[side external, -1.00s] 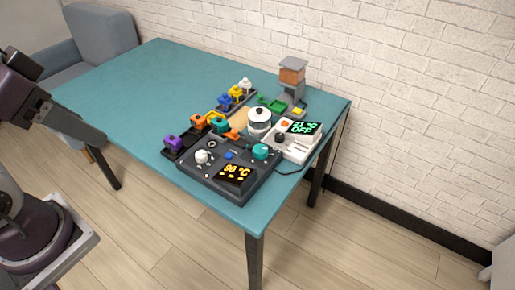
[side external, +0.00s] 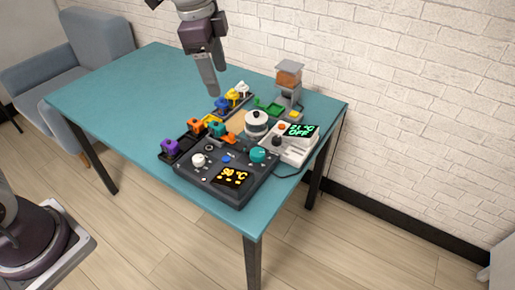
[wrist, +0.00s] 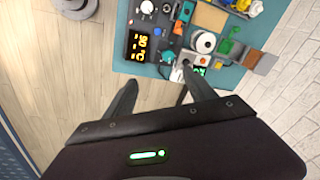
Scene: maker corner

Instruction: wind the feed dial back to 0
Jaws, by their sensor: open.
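A dark control box (side external: 207,181) stands at the table's near edge. It carries a white knob (side external: 198,160), a teal knob (side external: 258,155), a blue button and an amber display (side external: 232,176) that seems to read 90 °C. I cannot tell which knob is the feed dial; their marks are too small to read. In the wrist view the white knob (wrist: 147,7) is at the top edge and the teal knob (wrist: 168,56) lies lower, beyond my fingertips. My gripper (side external: 212,93) is open and empty, above the table behind the box, touching nothing.
A white unit (side external: 294,153) with a black knob and a green display reading OFF stands right of the box. A lidded white pot (side external: 257,124), coloured pieces in dark trays and a hopper (side external: 290,76) stand behind. The table's left part (side external: 120,95) is clear.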

